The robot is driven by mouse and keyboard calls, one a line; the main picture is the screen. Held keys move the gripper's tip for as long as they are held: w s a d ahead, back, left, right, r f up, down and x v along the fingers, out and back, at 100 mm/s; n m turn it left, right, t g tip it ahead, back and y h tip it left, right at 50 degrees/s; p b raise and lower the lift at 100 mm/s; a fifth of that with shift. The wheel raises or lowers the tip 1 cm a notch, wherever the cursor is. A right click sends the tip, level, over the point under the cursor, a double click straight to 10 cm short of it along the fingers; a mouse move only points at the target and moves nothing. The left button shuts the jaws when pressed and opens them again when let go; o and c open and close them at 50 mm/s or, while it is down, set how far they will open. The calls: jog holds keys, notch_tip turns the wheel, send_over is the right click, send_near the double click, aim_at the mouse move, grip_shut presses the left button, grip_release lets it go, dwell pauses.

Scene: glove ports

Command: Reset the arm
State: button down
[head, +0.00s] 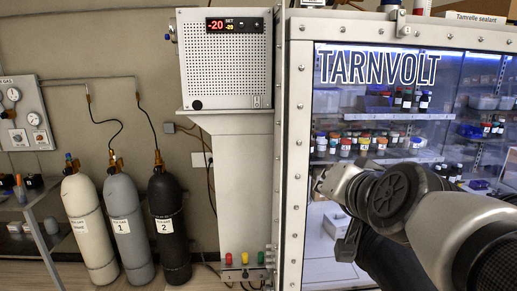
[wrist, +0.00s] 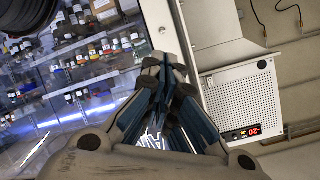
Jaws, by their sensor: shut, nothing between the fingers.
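My arm (head: 400,200) reaches in from the right in the head view, in front of the glove box window. My gripper (wrist: 165,68) shows in the wrist view with its dark blue-grey fingers drawn together. It is shut and nothing shows between the fingertips. In the head view the wrist links hide much of the gripper. The glove box (head: 297,130) has a pale bolted frame and a window marked TARNVOLT. I cannot tell how far the gripper is from the glass.
Shelves of small bottles (head: 365,145) stand behind the window. Left of the frame is a perforated unit (head: 225,75) reading -20, also in the wrist view (wrist: 240,95). Gas cylinders (head: 126,225) stand further left, by a shelf (head: 40,235). Free floor shows little.

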jog(key=s+f+n+g+b, duration=0.2)
jog(key=s+f+g+b, duration=0.2)
jog(key=s+f, duration=0.8)
jog(key=s+d+f+n+g+h+b, duration=0.1)
jog(key=s+f+n+g+b, duration=0.2)
jog(key=s+f, duration=0.9)
notch_tip(320, 180, down, 5)
jog(key=shift+f+n+g+b, duration=0.15)
jog(key=shift+n+g+b, duration=0.25)
jog(key=shift+g, duration=0.5)
